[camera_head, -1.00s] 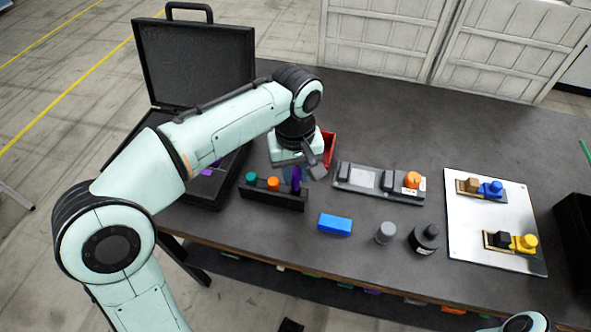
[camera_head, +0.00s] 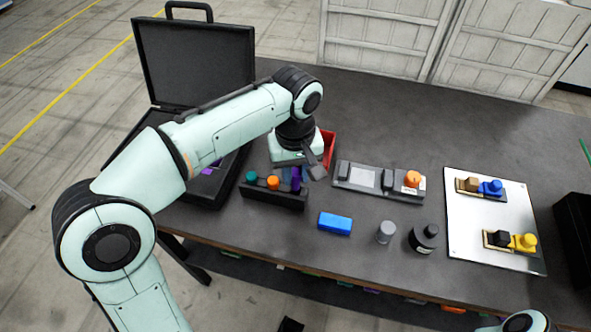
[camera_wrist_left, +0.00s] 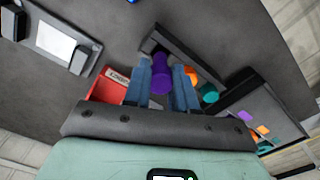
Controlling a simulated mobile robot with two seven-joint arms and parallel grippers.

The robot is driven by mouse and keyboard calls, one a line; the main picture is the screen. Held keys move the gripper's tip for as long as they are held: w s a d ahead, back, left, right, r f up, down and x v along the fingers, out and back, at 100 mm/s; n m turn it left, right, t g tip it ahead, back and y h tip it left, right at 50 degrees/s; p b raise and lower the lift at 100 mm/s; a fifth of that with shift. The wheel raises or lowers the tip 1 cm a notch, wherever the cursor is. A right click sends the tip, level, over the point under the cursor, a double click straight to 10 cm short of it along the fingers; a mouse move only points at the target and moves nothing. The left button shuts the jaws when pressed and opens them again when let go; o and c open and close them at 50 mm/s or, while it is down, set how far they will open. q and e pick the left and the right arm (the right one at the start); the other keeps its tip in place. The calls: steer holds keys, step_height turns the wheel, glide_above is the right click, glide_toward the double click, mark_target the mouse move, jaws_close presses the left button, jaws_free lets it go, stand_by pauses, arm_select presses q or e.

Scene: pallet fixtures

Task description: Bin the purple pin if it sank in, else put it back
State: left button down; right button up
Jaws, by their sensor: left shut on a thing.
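The purple pin (camera_head: 296,180) is upright at the right end of the black pin rack (camera_head: 262,194). It also shows between the blue fingers in the left wrist view (camera_wrist_left: 161,74). My left gripper (camera_head: 291,174) is shut on it from above. I cannot tell how deep its lower end sits in the rack, as the fingers and rack wall hide it. An orange pin (camera_head: 273,183) and a teal pin (camera_head: 251,177) stand in the same rack. The red bin (camera_head: 328,147) is just behind my gripper, partly hidden by it. My right gripper is out of view.
An open black case (camera_head: 195,65) stands at the left. A grey fixture (camera_head: 345,187) with an orange knob, a blue block (camera_head: 335,223), a grey cylinder (camera_head: 386,232) and a dark round bottle (camera_head: 424,238) lie to the right. A white plate (camera_head: 470,235) holds two fixtures.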

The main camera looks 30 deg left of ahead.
arm_select(q)
steer(key=shift+f+b, duration=0.65)
steer(key=shift+f, duration=0.35)
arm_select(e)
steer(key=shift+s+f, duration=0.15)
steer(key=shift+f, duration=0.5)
arm_select(q)
steer(key=shift+c, duration=2.2)
jaws_free()
steer(key=shift+r, duration=0.2)
step_height(320, 180, up, 2)
steer(key=p, duration=0.2)
steer(key=shift+r+p, duration=0.25)
steer(key=shift+p, duration=0.15)
step_height(320, 180, up, 2)
steer(key=shift+r+p, duration=0.1)
steer(key=shift+p, duration=0.9)
steer(key=shift+r+p, duration=1.6)
steer(key=shift+r, duration=0.4)
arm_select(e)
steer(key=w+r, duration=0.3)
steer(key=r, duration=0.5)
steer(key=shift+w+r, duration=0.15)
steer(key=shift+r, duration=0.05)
